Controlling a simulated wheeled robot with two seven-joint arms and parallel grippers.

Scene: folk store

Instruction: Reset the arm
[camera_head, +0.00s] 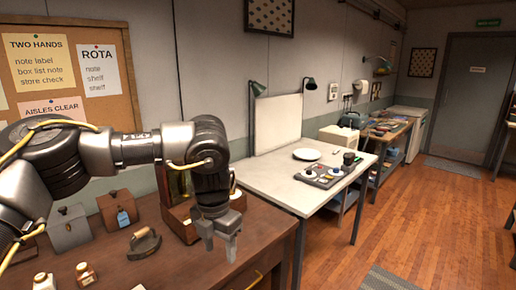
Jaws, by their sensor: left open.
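My left arm (130,150) comes in from the left and is bent over the brown wooden table. My left gripper (219,250) points down above the right part of that table, in front of a wooden box (184,224). Its two fingers are apart and I see nothing between them. My right gripper is not in view.
A white table (270,178) with a plate (307,154) and a tray (325,176) stands beyond. Wooden floor (400,235) is open at right.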

